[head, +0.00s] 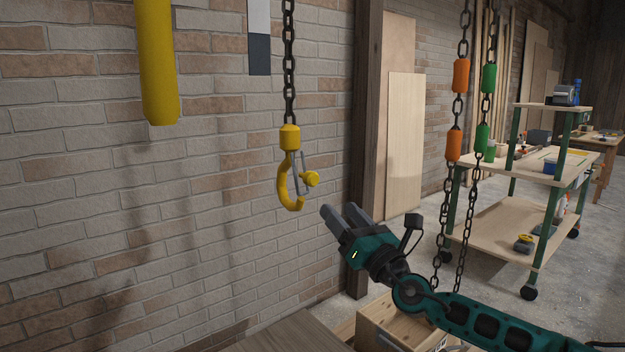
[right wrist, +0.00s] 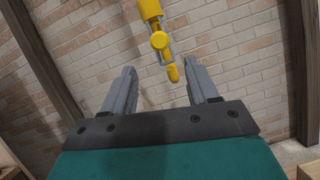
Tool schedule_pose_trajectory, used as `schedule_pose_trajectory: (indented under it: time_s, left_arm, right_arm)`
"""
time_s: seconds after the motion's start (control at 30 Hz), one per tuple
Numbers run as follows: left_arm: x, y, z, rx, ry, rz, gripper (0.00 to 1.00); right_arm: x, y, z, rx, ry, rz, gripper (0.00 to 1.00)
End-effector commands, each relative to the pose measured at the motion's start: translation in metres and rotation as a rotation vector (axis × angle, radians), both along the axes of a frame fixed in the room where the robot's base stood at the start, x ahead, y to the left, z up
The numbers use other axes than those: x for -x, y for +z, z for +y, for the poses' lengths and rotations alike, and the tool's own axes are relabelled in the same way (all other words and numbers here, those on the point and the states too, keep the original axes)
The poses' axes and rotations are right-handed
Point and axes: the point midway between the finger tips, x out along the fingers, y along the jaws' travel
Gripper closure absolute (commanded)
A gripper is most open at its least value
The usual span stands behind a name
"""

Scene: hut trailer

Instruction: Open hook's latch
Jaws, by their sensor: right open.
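A yellow hook (head: 289,190) hangs from a dark chain (head: 289,60) in front of the brick wall. Its grey latch (head: 298,174) spans the hook's mouth, with a round yellow knob (head: 312,179) on its right side. My right gripper (head: 341,212) is just right of and below the hook, open and empty, not touching it. In the right wrist view the yellow hook (right wrist: 151,10) and the knob (right wrist: 159,41) show beyond and between the open fingers (right wrist: 164,85). My left gripper is not in view.
A yellow bar (head: 157,60) hangs at the upper left. Chains with orange (head: 454,145) and green (head: 482,137) sleeves hang at the right. A wooden post (head: 366,130) stands behind the hook. A wooden crate (head: 385,328) is below my right arm. A shelf cart (head: 515,237) stands farther back.

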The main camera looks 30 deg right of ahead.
Motion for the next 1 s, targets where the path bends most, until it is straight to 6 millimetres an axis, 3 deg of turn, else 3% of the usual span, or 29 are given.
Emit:
schedule_pose_trajectory:
  time_s: [0.7, 1.0]
  left_arm:
    - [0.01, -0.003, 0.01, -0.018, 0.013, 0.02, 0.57]
    - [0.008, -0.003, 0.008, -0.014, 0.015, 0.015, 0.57]
  right_arm:
    - [-0.087, 0.037, 0.0, -0.006, 0.002, -0.002, 0.41]
    - [-0.109, 0.044, 0.0, -0.005, 0.002, 0.0, 0.41]
